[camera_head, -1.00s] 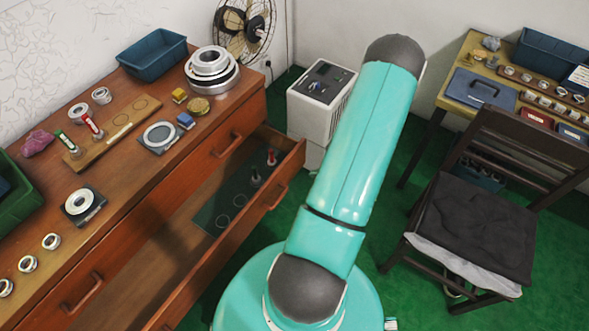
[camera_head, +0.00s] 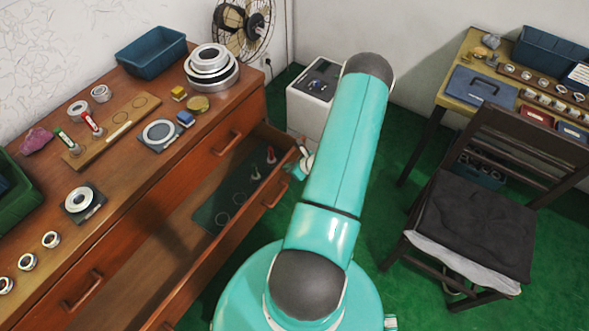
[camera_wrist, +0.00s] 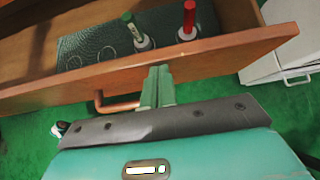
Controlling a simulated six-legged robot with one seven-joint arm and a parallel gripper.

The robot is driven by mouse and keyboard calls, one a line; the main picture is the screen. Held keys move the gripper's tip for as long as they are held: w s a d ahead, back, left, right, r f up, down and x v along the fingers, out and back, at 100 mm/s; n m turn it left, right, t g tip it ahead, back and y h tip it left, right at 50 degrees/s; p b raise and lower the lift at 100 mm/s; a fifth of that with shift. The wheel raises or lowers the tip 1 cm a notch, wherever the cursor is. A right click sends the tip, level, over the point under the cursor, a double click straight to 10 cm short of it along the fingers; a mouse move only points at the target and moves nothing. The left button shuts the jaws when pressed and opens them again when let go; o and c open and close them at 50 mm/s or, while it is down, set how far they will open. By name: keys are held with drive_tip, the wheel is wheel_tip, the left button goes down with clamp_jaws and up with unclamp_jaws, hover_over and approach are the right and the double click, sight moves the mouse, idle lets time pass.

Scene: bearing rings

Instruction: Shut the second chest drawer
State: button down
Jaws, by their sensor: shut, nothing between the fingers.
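The second chest drawer (camera_head: 174,252) is pulled out below the shut top drawer of the wooden chest. Its front panel (camera_wrist: 215,52) crosses the wrist view, with a bar handle (camera_wrist: 116,104) on the outer face. Inside it lies a dark mat (camera_wrist: 88,46) with ring outlines, and a green-topped plug (camera_wrist: 139,36) and a red-topped plug (camera_wrist: 187,22) stand there. My gripper (camera_wrist: 157,72) is shut and empty, just right of the handle, with its tips close to the outer face of the front. I cannot tell whether they touch. In the head view my arm largely hides it.
The chest top (camera_head: 125,185) carries rings, bins and a wooden gauge board. A white cabinet (camera_head: 308,97) stands just beyond the drawer's right end. A chair (camera_head: 470,220) and a work table (camera_head: 450,92) are at the right. Green floor is free between.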

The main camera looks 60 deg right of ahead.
drive_tip(key=shift+w, duration=0.15)
drive_tip(key=w, duration=1.6)
drive_tip(key=shift+w, duration=0.35)
drive_tip(key=shift+s, duration=0.15)
